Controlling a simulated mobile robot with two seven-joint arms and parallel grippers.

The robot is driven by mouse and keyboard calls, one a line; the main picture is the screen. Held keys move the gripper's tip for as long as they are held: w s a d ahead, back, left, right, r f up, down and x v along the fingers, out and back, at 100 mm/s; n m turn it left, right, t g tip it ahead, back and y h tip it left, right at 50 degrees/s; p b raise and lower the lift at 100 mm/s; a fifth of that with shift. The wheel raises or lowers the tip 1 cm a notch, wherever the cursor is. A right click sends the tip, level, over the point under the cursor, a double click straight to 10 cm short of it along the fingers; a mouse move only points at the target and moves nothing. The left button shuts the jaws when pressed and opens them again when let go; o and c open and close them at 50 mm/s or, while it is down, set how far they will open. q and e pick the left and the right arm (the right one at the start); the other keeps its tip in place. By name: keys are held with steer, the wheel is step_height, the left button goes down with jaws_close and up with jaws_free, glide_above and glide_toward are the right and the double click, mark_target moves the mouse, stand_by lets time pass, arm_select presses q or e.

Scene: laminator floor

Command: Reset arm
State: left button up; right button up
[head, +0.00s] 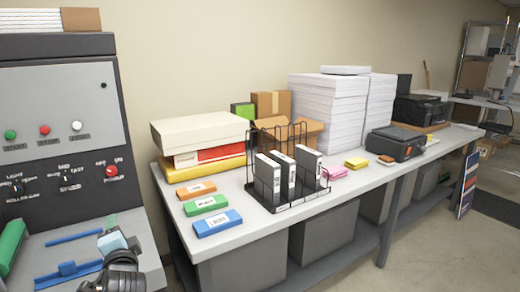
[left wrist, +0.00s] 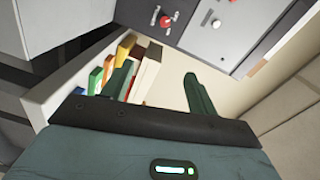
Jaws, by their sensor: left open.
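My left gripper shows at the lower left of the head view (head: 118,238), in front of the control machine and over its grey bed. In the left wrist view my left gripper (left wrist: 160,85) has its two dark green fingers spread wide apart with nothing between them. Its teal body fills the bottom of that view. My right gripper is in neither view.
A control machine (head: 60,110) with knobs stands at left. A grey table (head: 270,222) holds green (head: 205,204), orange (head: 196,190) and blue (head: 217,222) boxes, a black wire rack (head: 284,205) with binders and paper stacks (head: 327,110). Floor at front right is clear.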

arm_select(q)
steer(key=s+d+f+n+g+h, duration=0.1)
steer(key=s+d+f+h, duration=0.1)
steer(key=s+f, duration=0.45)
steer(key=s+d+f+h, duration=0.2)
steer(key=s+d+f, duration=0.1)
steer(key=f, duration=0.6)
steer(key=s+d+f+n+g+h, duration=0.1)
steer(key=s+d+f+h, duration=0.15)
steer(key=s+f, duration=0.4)
steer(key=s+d+f+n+g+h, duration=0.1)
steer(key=s+d+f+n+h, duration=0.1)
steer(key=s+f, duration=0.4)
steer(key=s+d+f+n+g+h, duration=0.2)
steer(key=s+f, duration=0.5)
steer(key=s, duration=0.7)
steer(key=d+n, duration=0.1)
steer(key=d, duration=0.1)
steer(key=shift+s+d+f+n+g, duration=0.15)
steer(key=shift+s+d+n+g, duration=0.05)
steer(key=shift+d+n+g, duration=0.1)
steer(key=shift+h, duration=0.25)
